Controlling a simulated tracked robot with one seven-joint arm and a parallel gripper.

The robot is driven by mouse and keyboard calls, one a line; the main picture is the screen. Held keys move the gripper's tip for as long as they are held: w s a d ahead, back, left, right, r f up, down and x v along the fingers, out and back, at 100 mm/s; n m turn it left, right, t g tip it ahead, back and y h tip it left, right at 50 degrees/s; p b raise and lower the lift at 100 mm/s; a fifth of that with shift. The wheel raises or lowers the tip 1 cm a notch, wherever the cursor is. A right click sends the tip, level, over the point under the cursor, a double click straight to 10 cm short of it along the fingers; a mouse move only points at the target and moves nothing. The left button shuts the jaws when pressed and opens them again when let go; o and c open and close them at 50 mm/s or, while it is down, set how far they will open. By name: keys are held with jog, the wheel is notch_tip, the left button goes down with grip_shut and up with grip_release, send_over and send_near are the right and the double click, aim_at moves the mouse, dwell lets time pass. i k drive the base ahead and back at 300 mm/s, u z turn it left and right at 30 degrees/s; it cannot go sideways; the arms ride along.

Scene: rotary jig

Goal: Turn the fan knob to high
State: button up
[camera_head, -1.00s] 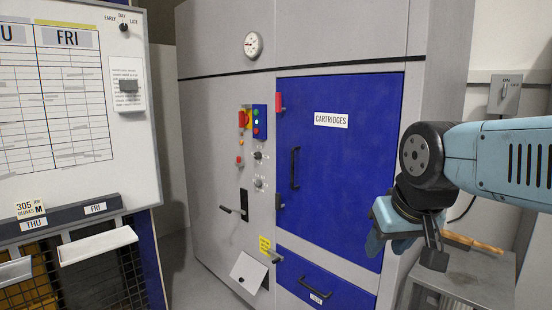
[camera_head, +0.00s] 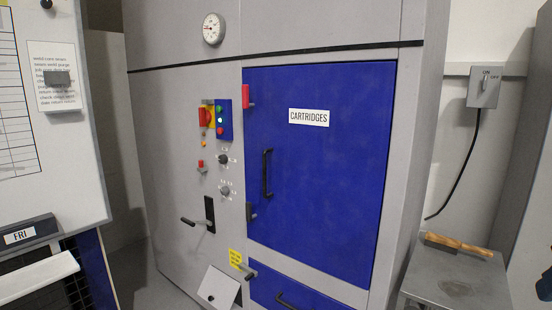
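Two small round knobs sit one above the other on the grey cabinet's front, left of the blue door. The upper knob (camera_head: 223,159) is dark. The lower knob (camera_head: 225,190) is grey. Small marks surround both, too small to read, so I cannot tell which one is the fan knob or where either points. My gripper is not in view now, and nothing covers the knobs.
A red and yellow switch (camera_head: 206,116), a button panel (camera_head: 223,120) and a black lever (camera_head: 209,214) share the panel. The blue CARTRIDGES door (camera_head: 320,190) is shut. A metal stand (camera_head: 455,285) holds a wooden-handled tool (camera_head: 458,243) at right. A whiteboard (camera_head: 80,180) stands at left.

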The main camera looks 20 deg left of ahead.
aim_at(223, 159)
jog(key=u, duration=0.95)
jog(key=i, duration=0.1)
jog(key=z, duration=2)
jog(key=k, duration=1.15)
jog(key=u, duration=1.4)
jog(key=i, duration=0.95)
jog(key=u, duration=0.5)
jog(key=i, duration=0.75)
jog(key=z, duration=0.05)
